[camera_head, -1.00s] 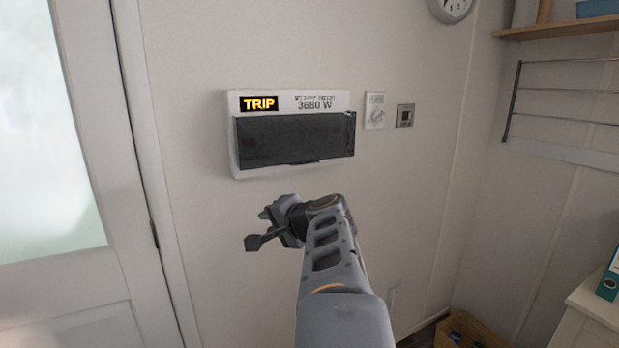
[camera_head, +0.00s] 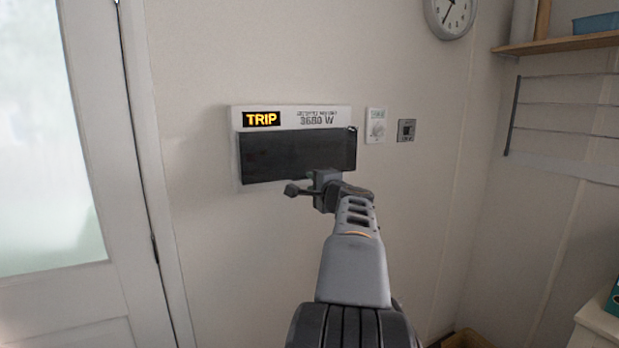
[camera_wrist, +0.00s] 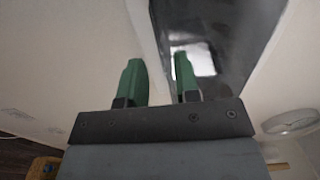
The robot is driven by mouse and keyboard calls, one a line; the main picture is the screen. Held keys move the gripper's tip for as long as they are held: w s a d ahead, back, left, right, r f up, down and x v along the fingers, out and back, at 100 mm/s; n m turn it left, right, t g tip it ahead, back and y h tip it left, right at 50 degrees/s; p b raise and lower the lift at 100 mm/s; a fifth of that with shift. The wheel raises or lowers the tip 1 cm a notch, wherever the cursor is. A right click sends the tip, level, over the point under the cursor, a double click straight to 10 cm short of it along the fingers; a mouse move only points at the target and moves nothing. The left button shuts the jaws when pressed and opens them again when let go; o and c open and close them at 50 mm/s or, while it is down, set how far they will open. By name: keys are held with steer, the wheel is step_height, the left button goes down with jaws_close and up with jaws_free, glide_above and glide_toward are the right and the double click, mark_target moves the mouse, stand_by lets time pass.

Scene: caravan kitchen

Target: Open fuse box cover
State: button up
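The fuse box (camera_head: 288,116) is a white housing on the wall with a lit yellow "TRIP" display and "3680 W" lettering. Its dark glossy cover (camera_head: 290,152) hangs down over the front and looks closed. My gripper (camera_head: 308,184) is just below the cover's lower edge, right of its middle. In the wrist view the green fingertips (camera_wrist: 158,80) are apart with nothing between them. The right finger overlaps the dark cover (camera_wrist: 225,45), and the left one is over pale wall. I cannot tell whether either finger touches the cover.
A small white dial panel (camera_head: 376,126) and a grey switch (camera_head: 407,130) are right of the box. A door (camera_head: 85,290) stands at the left. A clock (camera_head: 450,14) and a shelf (camera_head: 560,43) are at the upper right.

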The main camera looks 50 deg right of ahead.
steer(key=shift+p+x, duration=0.3)
steer(key=shift+x, duration=1.35)
steer(key=shift+a, duration=0.1)
jaws_close()
